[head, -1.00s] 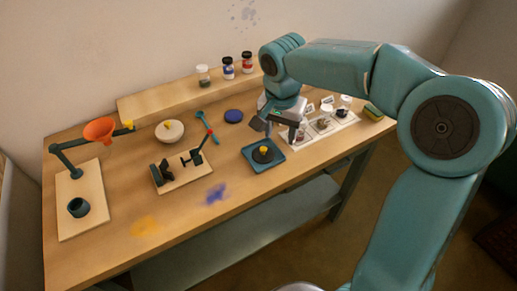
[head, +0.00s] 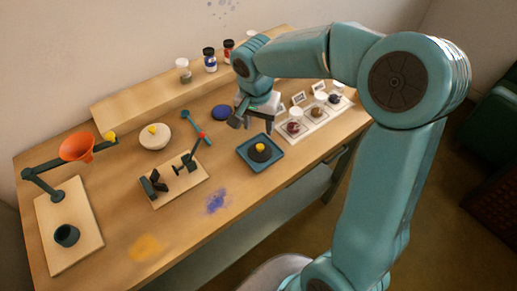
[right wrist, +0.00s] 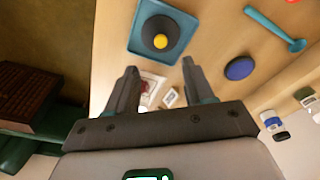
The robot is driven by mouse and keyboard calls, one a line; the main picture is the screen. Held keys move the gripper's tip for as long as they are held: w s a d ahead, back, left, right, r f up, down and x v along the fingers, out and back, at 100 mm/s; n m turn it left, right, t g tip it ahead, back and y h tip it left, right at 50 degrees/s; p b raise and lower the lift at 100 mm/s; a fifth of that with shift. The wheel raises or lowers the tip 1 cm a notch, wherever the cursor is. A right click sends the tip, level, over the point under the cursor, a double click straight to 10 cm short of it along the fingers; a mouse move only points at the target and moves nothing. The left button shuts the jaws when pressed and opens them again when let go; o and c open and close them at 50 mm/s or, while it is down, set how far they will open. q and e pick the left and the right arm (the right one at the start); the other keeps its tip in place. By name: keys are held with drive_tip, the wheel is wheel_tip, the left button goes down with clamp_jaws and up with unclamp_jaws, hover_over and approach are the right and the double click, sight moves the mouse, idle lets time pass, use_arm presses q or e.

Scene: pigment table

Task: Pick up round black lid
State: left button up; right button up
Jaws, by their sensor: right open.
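The round black lid (head: 259,155) with a yellow knob lies in a square blue tray (head: 262,168) near the table's front edge. In the right wrist view the lid (right wrist: 158,28) is at top centre, inside the tray (right wrist: 134,40). My right gripper (head: 252,123) is open and empty, above the table behind the tray. In the right wrist view its two fingers (right wrist: 160,75) are apart, with the lid beyond their tips. My left gripper is not in view.
A wooden stand with dark brackets (head: 178,192) is left of the tray.

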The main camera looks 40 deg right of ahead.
hover_over(260, 146)
drive_tip(key=f, duration=0.5)
drive_tip(key=shift+a, duration=0.25)
drive_tip(key=shift+s+a+f, duration=0.1)
drive_tip(key=shift+s+f, duration=0.25)
drive_tip(key=shift+f, duration=0.05)
drive_tip(key=f, duration=0.3)
drive_tip(key=f+p, duration=0.1)
drive_tip(key=shift+w+d+f, duration=0.35)
drive_tip(key=shift+w, duration=0.05)
drive_tip(key=shift+s+a+r, duration=0.15)
drive_tip(key=shift+s, duration=0.05)
drive_tip(key=shift+w, duration=0.15)
clamp_jaws()
